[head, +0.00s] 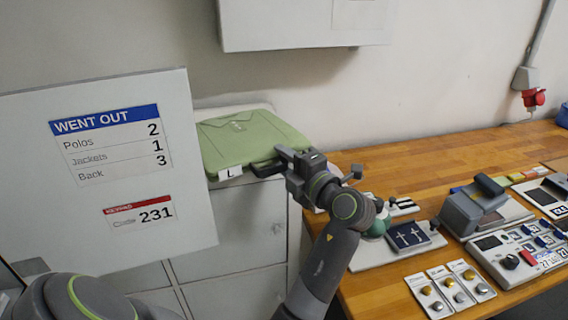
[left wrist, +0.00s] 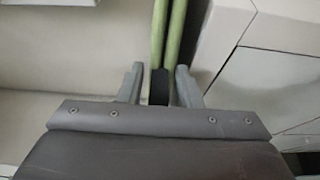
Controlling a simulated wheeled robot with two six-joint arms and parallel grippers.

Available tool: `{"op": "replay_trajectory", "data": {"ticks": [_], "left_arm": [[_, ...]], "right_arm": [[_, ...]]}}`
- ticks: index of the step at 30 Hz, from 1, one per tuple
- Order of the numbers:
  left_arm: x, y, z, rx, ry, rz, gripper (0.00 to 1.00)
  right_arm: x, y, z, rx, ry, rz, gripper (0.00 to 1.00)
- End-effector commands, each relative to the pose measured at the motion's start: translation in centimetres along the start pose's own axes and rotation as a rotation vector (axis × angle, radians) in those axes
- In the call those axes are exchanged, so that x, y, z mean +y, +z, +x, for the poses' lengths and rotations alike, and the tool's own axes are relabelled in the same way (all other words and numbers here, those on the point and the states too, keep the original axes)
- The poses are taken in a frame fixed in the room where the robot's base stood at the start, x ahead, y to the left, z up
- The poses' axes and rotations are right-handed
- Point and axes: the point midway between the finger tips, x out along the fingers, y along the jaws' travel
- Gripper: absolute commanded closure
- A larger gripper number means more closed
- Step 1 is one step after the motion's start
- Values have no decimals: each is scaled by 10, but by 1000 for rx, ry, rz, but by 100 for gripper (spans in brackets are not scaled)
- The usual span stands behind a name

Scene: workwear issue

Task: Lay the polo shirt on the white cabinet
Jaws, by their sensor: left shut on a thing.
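The folded green polo shirt (head: 245,138) is at the top of the white cabinet (head: 245,228), flat, with a white "L" label at its front edge. I cannot tell whether it rests fully on the cabinet top. My left gripper (head: 282,163) is shut on the shirt's front right edge, where a dark piece shows. In the left wrist view the shirt (left wrist: 166,35) appears edge-on as green strips, and the dark piece lies between the two fingers (left wrist: 160,88). My right gripper is not in view.
A white board (head: 200,225) with "WENT OUT" figures stands at the left, hiding part of the cabinet. A wall box (head: 300,25) hangs above.

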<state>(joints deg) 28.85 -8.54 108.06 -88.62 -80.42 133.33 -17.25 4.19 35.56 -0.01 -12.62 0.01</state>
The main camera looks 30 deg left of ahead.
Motion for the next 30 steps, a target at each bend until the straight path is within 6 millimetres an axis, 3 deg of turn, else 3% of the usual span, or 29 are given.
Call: {"op": "replay_trajectory", "data": {"ticks": [4, 11, 12, 16, 25, 30], "left_arm": [[-15, 0, 0, 0, 2, 2, 98], [-18, 0, 0, 0, 2, -2, 98], [-18, 0, 0, 0, 0, -1, 65], [-18, 0, 0, -1, 0, -1, 48], [-18, 0, 0, -1, 0, -1, 47], [-21, 0, 1, -7, 1, -2, 47]], "right_arm": [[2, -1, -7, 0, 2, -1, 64], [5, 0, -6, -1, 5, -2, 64], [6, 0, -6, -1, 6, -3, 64], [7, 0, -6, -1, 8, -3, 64], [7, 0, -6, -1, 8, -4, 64], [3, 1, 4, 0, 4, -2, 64]]}}
